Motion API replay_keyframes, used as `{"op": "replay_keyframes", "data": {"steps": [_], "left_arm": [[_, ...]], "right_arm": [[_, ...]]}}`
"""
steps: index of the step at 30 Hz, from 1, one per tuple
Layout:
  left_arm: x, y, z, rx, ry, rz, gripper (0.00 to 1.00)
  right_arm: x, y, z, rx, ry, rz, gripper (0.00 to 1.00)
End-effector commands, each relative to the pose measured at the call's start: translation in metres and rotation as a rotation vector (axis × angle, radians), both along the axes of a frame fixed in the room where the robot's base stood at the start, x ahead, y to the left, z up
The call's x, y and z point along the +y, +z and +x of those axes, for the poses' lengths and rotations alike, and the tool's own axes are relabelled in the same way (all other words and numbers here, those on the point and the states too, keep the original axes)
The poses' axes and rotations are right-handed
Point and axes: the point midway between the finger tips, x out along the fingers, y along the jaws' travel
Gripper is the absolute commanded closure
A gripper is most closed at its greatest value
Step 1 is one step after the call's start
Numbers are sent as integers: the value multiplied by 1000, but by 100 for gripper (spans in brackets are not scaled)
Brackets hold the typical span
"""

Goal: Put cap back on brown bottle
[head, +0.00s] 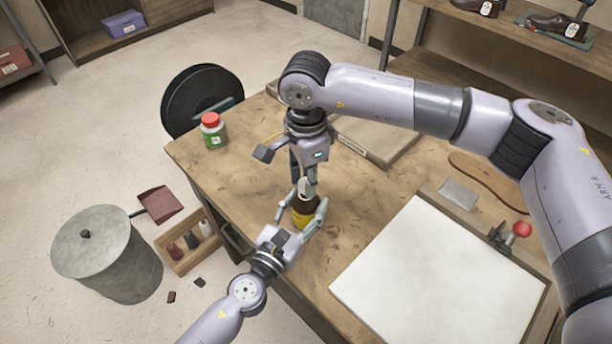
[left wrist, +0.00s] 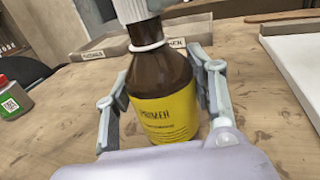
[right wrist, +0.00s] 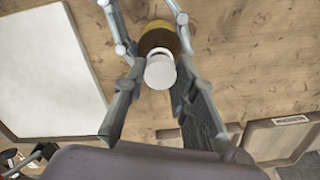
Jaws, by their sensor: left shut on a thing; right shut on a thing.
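The brown bottle (head: 302,212) with a yellow label stands upright at the table's front edge. It fills the middle of the left wrist view (left wrist: 165,115). My left gripper (head: 309,206) is shut around its body. The white cap (left wrist: 134,10) is at the top of the bottle's neck, with brown neck showing between it and the white collar ring (left wrist: 148,46). My right gripper (head: 305,186) comes down from above and is shut on the cap, which shows in the right wrist view (right wrist: 160,72). I cannot tell whether the cap is seated on the thread.
A green jar with a red lid (head: 212,130) stands at the table's left corner. A shallow wooden tray (head: 375,140) lies behind the bottle. A large white sheet (head: 435,275) covers the right front. A brown sole (head: 490,180) lies at the right. Bare wood surrounds the bottle.

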Motion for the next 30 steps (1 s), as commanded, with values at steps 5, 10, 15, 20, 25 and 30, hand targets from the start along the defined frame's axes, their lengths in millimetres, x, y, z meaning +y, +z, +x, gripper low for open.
{"op": "replay_keyframes", "data": {"steps": [5, 10, 15, 20, 25, 30], "left_arm": [[0, 0, 0, 0, 0, 0, 100], [0, 0, 0, 0, 0, 1, 100], [0, 0, 0, 0, 0, 1, 100], [0, 0, 0, 0, 0, 1, 100], [0, 0, 0, 0, 0, 0, 100], [0, 0, 0, 0, 1, 0, 100]], "right_arm": [[0, -1, 0, 0, 0, 0, 83], [0, -4, 0, 1, 0, 0, 83], [0, -8, 0, 1, 0, 0, 83], [0, -11, 0, 1, 0, 0, 83], [0, -11, 0, 0, -24, 0, 83], [0, -11, 0, 0, -241, 0, 83]]}}
